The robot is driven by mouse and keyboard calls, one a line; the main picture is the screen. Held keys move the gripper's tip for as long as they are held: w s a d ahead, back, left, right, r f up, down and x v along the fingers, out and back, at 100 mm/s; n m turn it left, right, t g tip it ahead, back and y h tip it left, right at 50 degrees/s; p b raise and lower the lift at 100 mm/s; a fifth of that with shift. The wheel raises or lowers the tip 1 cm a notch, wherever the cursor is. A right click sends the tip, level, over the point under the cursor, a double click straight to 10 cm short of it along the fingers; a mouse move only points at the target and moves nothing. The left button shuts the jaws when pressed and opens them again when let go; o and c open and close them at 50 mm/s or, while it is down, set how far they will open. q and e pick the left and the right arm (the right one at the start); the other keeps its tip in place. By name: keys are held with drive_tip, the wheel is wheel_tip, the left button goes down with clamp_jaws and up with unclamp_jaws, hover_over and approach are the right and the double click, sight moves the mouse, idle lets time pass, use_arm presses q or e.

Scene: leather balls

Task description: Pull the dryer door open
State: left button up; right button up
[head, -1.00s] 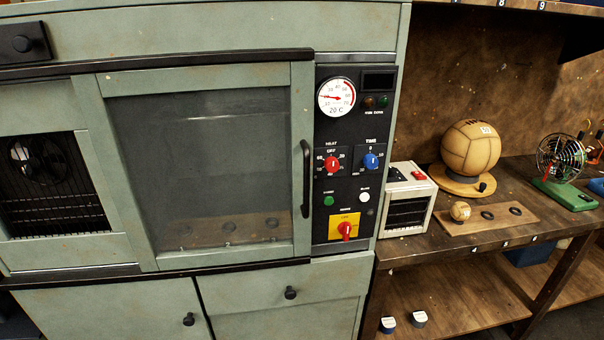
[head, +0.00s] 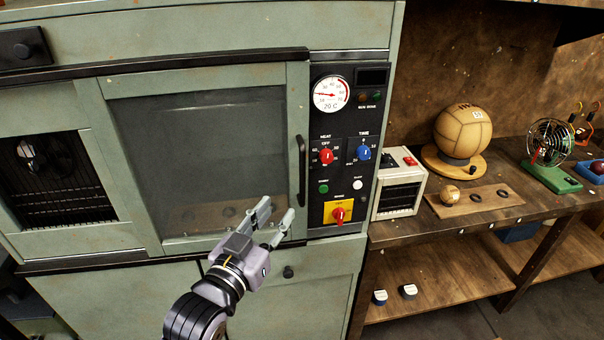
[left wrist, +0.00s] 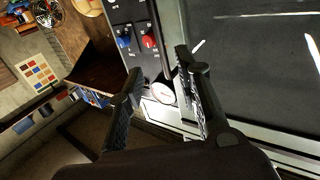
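The dryer door (head: 200,140) is a green-framed dark window in the head view and looks shut. Its black upright handle (head: 301,170) is on the door's right edge. My left gripper (head: 279,207) is open and empty in front of the lower right of the door. Its fingers point up and right, a little below and left of the handle, and appear apart from it. In the left wrist view the open fingers (left wrist: 160,66) show before the control panel (left wrist: 130,30) and the door glass (left wrist: 255,70). My right gripper is not in view.
Right of the door are a gauge (head: 331,94), red knob (head: 326,156), blue knob (head: 363,153) and red switch (head: 339,214). A workbench (head: 440,232) further right holds a leather ball (head: 463,130), a small white heater (head: 400,185) and a fan (head: 550,143).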

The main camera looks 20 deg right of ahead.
sight(301, 179)
use_arm(q)
drive_tip(key=p+x, duration=0.2)
drive_tip(key=x, duration=1.1)
drive_tip(key=shift+d+p, duration=0.15)
drive_tip(key=shift+p, duration=0.15)
drive_tip(key=shift+c, duration=0.2)
clamp_jaws()
